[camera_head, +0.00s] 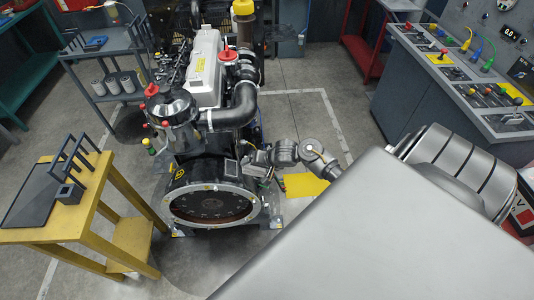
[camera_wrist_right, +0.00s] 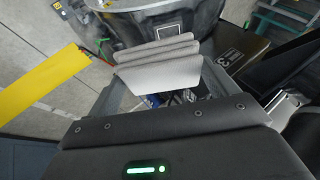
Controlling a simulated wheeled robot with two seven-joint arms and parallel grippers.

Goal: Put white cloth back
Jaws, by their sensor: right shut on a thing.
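The white cloth (camera_wrist_right: 160,66) is a folded, pale grey-white bundle in the middle of the right wrist view, with several stacked layers. My right gripper (camera_wrist_right: 163,80) is shut on it; a grey finger shows on each side of the cloth. In the head view I cannot make out the cloth, and my large grey arm link covers the lower right. My left gripper is not in view.
The diesel engine (camera_head: 205,110) stands in the middle. A yellow table (camera_head: 95,215) with a black tray (camera_head: 32,195) stands at left, a grey cart (camera_head: 105,50) behind it. A control console (camera_head: 455,75) stands at right. A yellow sheet (camera_head: 305,186) lies beside the engine.

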